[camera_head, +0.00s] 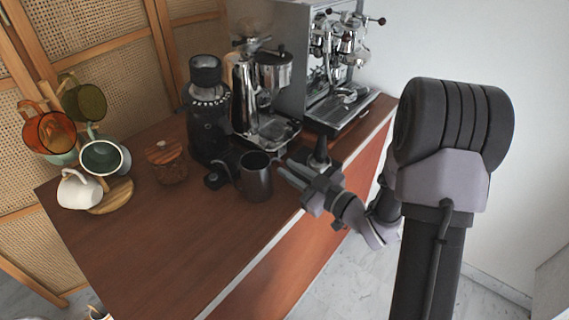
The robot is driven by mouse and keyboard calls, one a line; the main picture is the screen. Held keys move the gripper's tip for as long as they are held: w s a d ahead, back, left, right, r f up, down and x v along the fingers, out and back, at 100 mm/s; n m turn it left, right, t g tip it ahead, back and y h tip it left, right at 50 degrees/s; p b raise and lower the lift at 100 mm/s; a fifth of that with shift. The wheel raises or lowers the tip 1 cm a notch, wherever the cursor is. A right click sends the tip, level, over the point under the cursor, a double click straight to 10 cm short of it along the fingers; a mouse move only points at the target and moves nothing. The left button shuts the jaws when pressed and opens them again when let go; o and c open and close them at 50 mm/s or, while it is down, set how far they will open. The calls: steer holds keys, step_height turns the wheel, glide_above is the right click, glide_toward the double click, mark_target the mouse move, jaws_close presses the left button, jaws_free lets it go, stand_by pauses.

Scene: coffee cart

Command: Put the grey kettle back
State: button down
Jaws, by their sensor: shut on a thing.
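The grey kettle (256,181) is a dark metallic, open-topped vessel. It is upright at the middle of the wooden counter, near the front edge. My gripper (285,172) comes in from the right, with its fingers at the right side of the kettle. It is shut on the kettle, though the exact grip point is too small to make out. I cannot tell whether the kettle's base touches the counter.
A black grinder (207,125), a chrome grinder (246,95) and an espresso machine (330,70) stand behind. A wooden-lidded jar (167,164) and a mug tree with several cups, including a white cup (79,190), stand left. The counter's front left (150,245) is clear.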

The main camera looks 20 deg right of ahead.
steer(key=shift+s+d+r, duration=0.1)
steer(key=shift+s, duration=0.3)
steer(key=shift+w+f, duration=0.1)
steer(key=shift+f, duration=0.1)
steer(key=c, duration=1.3)
jaws_free()
steer(key=shift+r, duration=0.1)
